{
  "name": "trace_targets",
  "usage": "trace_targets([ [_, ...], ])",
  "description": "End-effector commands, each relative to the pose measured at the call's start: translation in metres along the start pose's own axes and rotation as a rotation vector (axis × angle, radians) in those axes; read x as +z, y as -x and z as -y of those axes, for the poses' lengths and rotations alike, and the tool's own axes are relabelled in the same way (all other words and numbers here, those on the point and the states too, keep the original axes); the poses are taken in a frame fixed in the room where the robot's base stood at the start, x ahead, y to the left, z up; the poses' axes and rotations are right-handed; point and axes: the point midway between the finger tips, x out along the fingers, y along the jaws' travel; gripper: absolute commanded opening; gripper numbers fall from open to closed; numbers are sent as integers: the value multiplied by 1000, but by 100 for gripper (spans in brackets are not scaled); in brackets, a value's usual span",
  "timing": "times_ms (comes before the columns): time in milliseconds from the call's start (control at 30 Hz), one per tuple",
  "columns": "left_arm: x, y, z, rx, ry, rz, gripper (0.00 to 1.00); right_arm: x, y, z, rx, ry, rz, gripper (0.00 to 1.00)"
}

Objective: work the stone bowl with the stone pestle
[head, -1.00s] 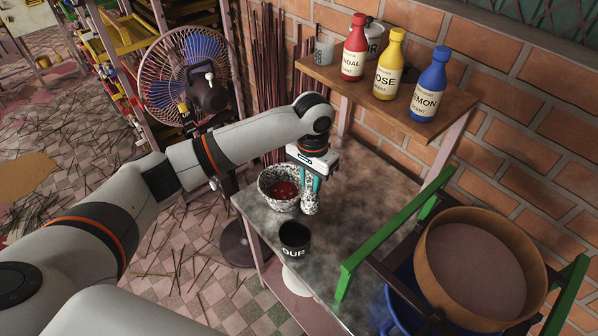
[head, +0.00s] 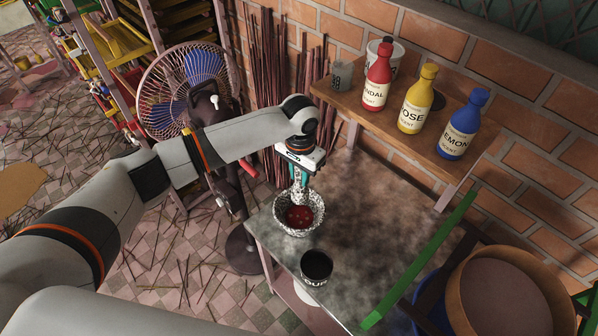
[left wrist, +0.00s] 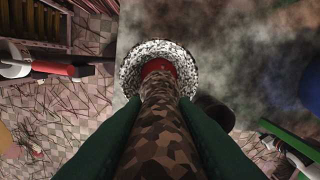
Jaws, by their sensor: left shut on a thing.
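The speckled black-and-white stone bowl (head: 317,222) stands near the left edge of the grey table, with red matter (head: 299,216) inside. My left gripper (head: 299,178) is shut on the speckled stone pestle (head: 299,193), just above the bowl's far side. In the left wrist view the pestle (left wrist: 163,125) runs between the two green fingers (left wrist: 160,150) toward the bowl (left wrist: 147,52), its far end over the red matter. I cannot tell whether the pestle's tip touches the red matter. My right gripper is not in view.
A black cup (head: 316,266) stands close in front of the bowl. Red (head: 377,78), yellow (head: 416,102) and blue (head: 461,128) bottles stand on a wooden shelf (head: 440,163). A round sieve (head: 462,300) and green bar (head: 420,265) are at right. The table's middle is clear.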

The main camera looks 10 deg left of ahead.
Motion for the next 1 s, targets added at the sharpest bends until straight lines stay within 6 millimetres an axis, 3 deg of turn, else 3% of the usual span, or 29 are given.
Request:
trace_targets([
  [500, 0, -47, -1, 0, 0, 2, 2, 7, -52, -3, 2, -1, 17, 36],
  [1000, 0, -89, 0, -2, 1, 1, 2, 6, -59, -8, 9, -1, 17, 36],
])
